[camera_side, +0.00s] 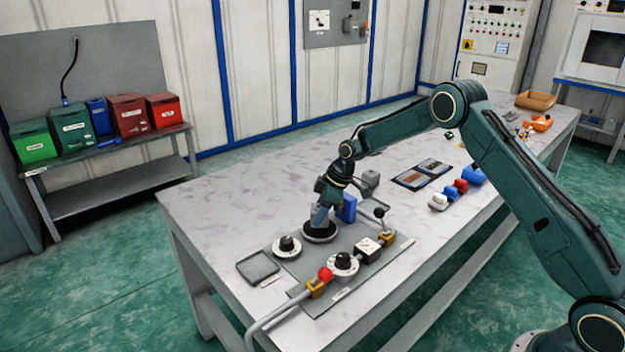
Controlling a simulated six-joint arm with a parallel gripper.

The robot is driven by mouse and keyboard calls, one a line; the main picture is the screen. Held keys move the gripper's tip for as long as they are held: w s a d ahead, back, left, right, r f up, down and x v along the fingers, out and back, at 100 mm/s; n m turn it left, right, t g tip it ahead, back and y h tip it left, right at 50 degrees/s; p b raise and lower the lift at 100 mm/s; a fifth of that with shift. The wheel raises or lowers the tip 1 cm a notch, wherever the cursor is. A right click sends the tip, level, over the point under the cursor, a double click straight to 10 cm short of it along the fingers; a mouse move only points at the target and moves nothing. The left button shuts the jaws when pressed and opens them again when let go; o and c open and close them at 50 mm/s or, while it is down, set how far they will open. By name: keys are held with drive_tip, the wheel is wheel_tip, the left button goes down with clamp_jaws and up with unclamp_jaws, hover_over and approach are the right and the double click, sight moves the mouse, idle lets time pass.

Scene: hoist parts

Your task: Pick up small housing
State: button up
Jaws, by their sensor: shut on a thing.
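My gripper (320,224) points down at the left part of the table, its fingers at a dark round part with a pale rim (319,236). It appears shut on the upper middle of this part, though the fingers partly hide the contact. This round part may be the small housing; no label on it is readable. A blue block (348,207) stands right beside the gripper, partly hidden by it. Two pale round parts with black knobs, one on the left (287,246) and one on the right (342,264), stand nearby.
A lever with a dark ball (379,212) stands close on the right. A grey tray (258,267) lies left. The far left tabletop is clear.

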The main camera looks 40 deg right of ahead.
wheel_tip(320, 180, up, 18)
drive_tip(key=shift+r, duration=0.2)
idle(0.8)
